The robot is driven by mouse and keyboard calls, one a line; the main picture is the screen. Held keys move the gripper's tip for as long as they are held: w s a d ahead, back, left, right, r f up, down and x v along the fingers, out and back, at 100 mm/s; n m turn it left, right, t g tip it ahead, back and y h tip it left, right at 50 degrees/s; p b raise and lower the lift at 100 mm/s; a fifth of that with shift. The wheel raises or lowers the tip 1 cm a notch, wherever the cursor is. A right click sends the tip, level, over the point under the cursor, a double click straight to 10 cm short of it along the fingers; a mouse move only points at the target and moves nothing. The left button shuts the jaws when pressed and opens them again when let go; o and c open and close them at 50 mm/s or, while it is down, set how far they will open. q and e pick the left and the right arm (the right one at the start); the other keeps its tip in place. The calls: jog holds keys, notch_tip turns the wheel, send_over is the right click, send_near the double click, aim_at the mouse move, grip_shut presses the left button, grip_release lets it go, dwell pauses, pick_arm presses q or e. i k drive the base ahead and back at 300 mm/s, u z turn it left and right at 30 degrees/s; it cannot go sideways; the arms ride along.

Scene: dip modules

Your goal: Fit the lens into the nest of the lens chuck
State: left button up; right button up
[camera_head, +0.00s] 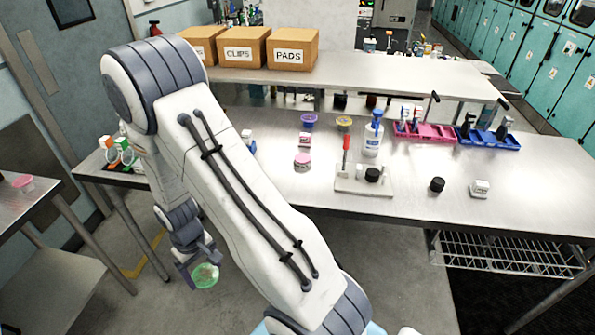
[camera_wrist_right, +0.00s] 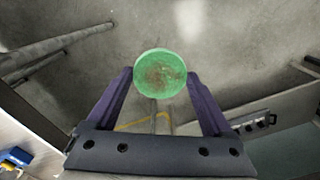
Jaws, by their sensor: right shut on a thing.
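The lens is a round, translucent green disc (camera_head: 206,276). My right gripper (camera_head: 196,268) is shut on it, low at the left, out over the floor in front of the bench. In the right wrist view the lens (camera_wrist_right: 160,73) sits between the two purple fingertips (camera_wrist_right: 160,80), its round face toward the camera. A white base plate (camera_head: 350,186) with a black round piece (camera_head: 373,174) and a red-handled upright part (camera_head: 346,150) stands on the bench, apart from the lens. It looks like the lens chuck; its nest cannot be made out. My left gripper is not in view.
The steel bench (camera_head: 420,210) also holds a white-and-blue bottle (camera_head: 373,135), a pink-lidded jar (camera_head: 302,162), a black knob-like piece (camera_head: 437,184), a white block (camera_head: 480,188), and pink (camera_head: 425,133) and blue (camera_head: 488,138) racks. My right arm covers the bench's left part.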

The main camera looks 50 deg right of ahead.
aim_at(373, 172)
jog(key=u, duration=1.7)
jog(key=k, duration=2.65)
jog(key=z, duration=1)
